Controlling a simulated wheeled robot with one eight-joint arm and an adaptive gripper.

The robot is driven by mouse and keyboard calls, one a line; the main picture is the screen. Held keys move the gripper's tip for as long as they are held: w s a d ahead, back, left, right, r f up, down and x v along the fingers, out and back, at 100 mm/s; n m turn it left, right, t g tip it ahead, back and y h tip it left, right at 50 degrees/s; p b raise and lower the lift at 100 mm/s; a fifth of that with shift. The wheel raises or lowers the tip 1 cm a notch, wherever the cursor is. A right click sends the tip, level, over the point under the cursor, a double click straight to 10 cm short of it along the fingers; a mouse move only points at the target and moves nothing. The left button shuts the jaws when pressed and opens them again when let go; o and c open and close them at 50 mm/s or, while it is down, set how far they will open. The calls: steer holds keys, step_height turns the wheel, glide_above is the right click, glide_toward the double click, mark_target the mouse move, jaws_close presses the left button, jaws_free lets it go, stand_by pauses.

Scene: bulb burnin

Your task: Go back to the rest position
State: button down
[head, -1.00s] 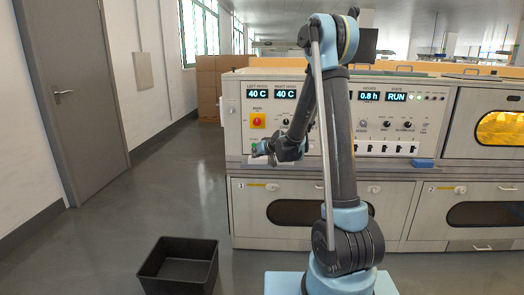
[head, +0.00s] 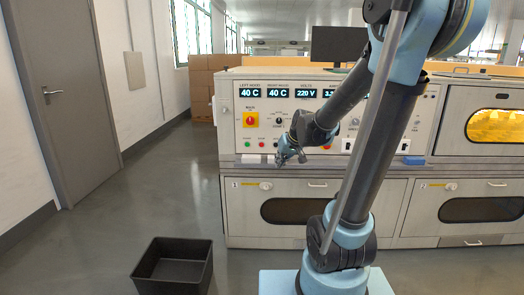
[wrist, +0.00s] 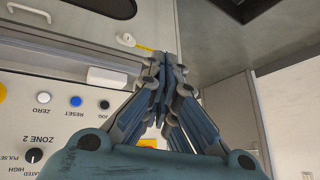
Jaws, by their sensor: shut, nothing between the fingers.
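My gripper (head: 290,158) is in front of the left part of the machine's control panel (head: 233,128) in the head view. It is shut and holds nothing. In the wrist view my gripper (wrist: 168,62) shows its fingers together, with the panel's buttons to the left. My arm is bent, with its elbow high at the upper right of the head view. I cannot tell the exact gap between the gripper and the panel.
A black open bin (head: 174,283) stands on the floor at the lower left. Cardboard boxes (head: 205,82) are stacked behind the machine's left end. A monitor (head: 338,44) stands on top. A grey door (head: 45,100) is at the left. Floor between door and machine is clear.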

steer(key=s+d+f+m+g+h, duration=0.1)
steer(key=s+d, duration=0.3)
steer(key=s, duration=0.5)
steer(key=s+d+f+m+g+h, duration=0.1)
steer(key=s+d+f, duration=0.2)
steer(key=s, duration=0.6)
steer(key=s+d+f+m+g+h, duration=0.1)
steer(key=s+d+f+g, duration=0.1)
steer(key=s, duration=0.7)
steer(key=d+f, duration=0.1)
steer(key=d, duration=0.1)
steer(key=shift+d+h, duration=0.35)
steer(key=shift+h, duration=0.05)
steer(key=shift+f, duration=0.1)
steer(key=shift+w+f, duration=0.2)
steer(key=shift+w, duration=0.2)
